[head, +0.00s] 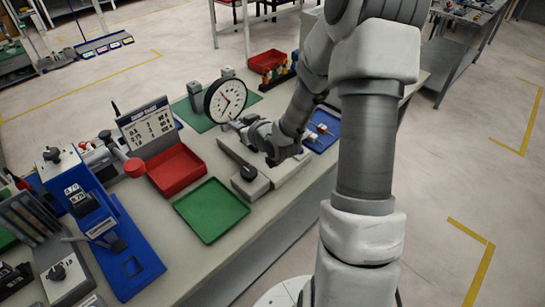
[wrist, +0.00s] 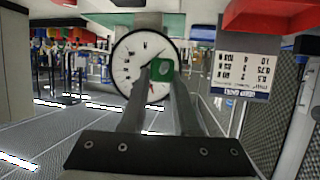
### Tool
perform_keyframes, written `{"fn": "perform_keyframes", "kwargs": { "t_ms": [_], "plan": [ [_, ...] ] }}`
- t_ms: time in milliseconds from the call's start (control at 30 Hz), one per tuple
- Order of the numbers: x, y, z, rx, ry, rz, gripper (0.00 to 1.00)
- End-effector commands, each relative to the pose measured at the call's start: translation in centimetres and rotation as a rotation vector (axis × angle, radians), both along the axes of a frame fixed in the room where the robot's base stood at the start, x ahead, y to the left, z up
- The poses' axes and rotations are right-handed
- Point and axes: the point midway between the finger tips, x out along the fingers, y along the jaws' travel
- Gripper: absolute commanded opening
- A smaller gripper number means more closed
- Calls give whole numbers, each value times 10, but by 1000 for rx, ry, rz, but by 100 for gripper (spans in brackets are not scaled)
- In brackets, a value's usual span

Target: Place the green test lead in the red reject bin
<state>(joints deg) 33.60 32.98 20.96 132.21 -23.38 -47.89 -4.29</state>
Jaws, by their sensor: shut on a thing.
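My gripper (head: 236,124) is over the bench in front of the dial gauge, and its fingers also show in the wrist view (wrist: 162,78). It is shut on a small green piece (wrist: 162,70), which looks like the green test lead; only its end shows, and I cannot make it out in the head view. An empty red tray (head: 178,171) lies left of my gripper, in front of the printed board; it also shows at upper right in the wrist view (wrist: 270,16). Another red bin (head: 267,61) stands at the back; no label shows which is the reject bin.
The round dial gauge (head: 225,99) stands close to my gripper. The printed board (head: 146,125) rises behind the red tray. An empty green tray (head: 211,210) lies in front. A grey block with a black knob (head: 249,173) is below my gripper. A blue fixture (head: 100,225) fills the left.

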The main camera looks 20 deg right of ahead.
Motion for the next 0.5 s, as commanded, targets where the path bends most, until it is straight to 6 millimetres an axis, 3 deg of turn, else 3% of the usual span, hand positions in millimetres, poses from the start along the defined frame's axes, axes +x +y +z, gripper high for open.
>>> {"fn": "perform_keyframes", "kwargs": {
  "t_ms": [267,500],
  "plan": [
    [-3,-57,16,-1,-1,82,0],
    [-21,-110,20,0,0,144,0]
  ]
}}
